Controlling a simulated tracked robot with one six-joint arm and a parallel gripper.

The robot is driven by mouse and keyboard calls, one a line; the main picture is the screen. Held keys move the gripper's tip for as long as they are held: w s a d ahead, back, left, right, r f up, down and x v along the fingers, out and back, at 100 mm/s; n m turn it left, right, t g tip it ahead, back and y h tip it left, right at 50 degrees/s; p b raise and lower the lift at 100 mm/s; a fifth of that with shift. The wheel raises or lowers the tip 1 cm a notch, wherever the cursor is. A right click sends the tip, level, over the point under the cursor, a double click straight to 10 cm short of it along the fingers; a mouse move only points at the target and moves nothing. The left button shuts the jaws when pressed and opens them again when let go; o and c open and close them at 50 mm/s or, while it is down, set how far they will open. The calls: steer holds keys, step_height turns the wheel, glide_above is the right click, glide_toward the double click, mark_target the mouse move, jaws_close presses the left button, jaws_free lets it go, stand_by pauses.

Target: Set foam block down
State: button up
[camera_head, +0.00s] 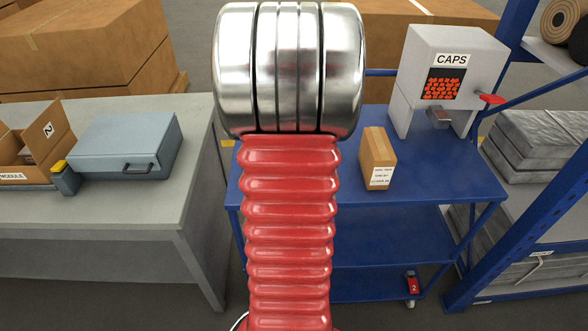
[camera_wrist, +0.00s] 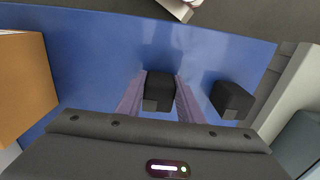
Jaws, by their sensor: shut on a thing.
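In the wrist view my gripper (camera_wrist: 158,98) is shut on a small black foam block (camera_wrist: 159,85), gripped between its two purplish fingers. The block is over the blue tabletop (camera_wrist: 100,50); I cannot tell whether it touches it. A second, similar black block (camera_wrist: 232,99) stands on the blue top to the right of the right finger, apart from it. In the head view my red ribbed arm hides the gripper and both blocks.
In the head view the blue table (camera_head: 440,170) bears a cardboard box (camera_head: 376,155) and a white CAPS dispenser (camera_head: 462,60). The cardboard box is at the wrist view's left edge (camera_wrist: 22,85). A grey table (camera_head: 130,195) with a grey case stands left. Blue top beyond the fingers is clear.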

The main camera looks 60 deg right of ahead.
steer(key=shift+f, duration=0.1)
steer(key=o, duration=1)
step_height(320, 180, up, 12)
steer(key=shift+w, duration=0.1)
stand_by(0.9)
